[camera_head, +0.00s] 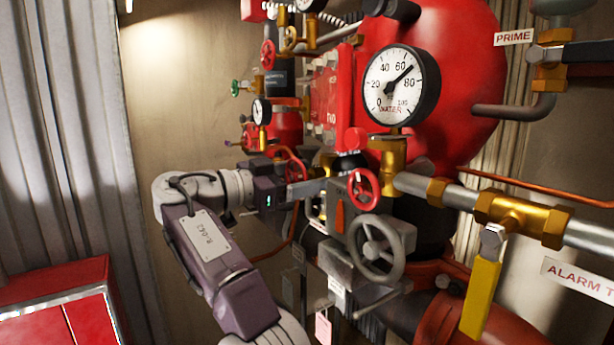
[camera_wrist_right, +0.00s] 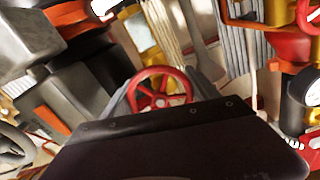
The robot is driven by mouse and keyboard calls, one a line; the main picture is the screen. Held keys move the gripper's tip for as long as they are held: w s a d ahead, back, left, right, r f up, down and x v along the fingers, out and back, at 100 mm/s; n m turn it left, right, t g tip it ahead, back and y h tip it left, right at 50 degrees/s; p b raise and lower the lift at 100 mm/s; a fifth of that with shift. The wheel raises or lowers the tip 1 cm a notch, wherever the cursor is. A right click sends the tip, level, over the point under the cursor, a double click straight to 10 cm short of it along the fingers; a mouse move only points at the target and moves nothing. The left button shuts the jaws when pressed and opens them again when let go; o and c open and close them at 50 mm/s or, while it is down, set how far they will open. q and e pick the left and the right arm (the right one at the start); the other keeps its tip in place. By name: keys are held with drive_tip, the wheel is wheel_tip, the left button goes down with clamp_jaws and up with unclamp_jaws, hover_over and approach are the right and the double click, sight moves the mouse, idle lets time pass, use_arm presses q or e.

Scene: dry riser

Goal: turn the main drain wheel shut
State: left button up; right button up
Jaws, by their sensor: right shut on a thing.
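A small red handwheel (camera_head: 363,189) with spokes sits below the pressure gauge. It also shows in the right wrist view (camera_wrist_right: 160,90), between the grey fingers. My right gripper (camera_head: 335,187) comes in from the left, its fingers at the red wheel's left side, and is shut on it. A larger grey handwheel (camera_head: 375,247) stands just below, clear of the fingers. I cannot read a label that tells which wheel is the main drain. My left gripper is not in view.
A water gauge (camera_head: 401,86) and brass fittings stand above and right of the wheel. A yellow lever (camera_head: 480,297) hangs at the right. More valves crowd behind my arm. A red cabinet (camera_head: 60,305) is at the lower left.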

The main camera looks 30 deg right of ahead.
sight(292, 179)
drive_tip(key=o, duration=1.4)
drive_tip(key=shift+c, duration=0.2)
drive_tip(key=a+p, duration=0.1)
drive_tip(key=a, duration=0.1)
drive_tip(key=a+p, duration=0.1)
drive_tip(key=a, duration=0.2)
drive_tip(key=a+p, duration=0.2)
drive_tip(key=a, duration=0.1)
drive_tip(key=shift+s+a+r, duration=0.2)
drive_tip(key=shift+s+a, duration=0.05)
drive_tip(key=shift+s+a+f, duration=0.1)
drive_tip(key=shift+a+f, duration=0.1)
drive_tip(key=shift+a, duration=0.15)
drive_tip(key=shift+d, duration=0.1)
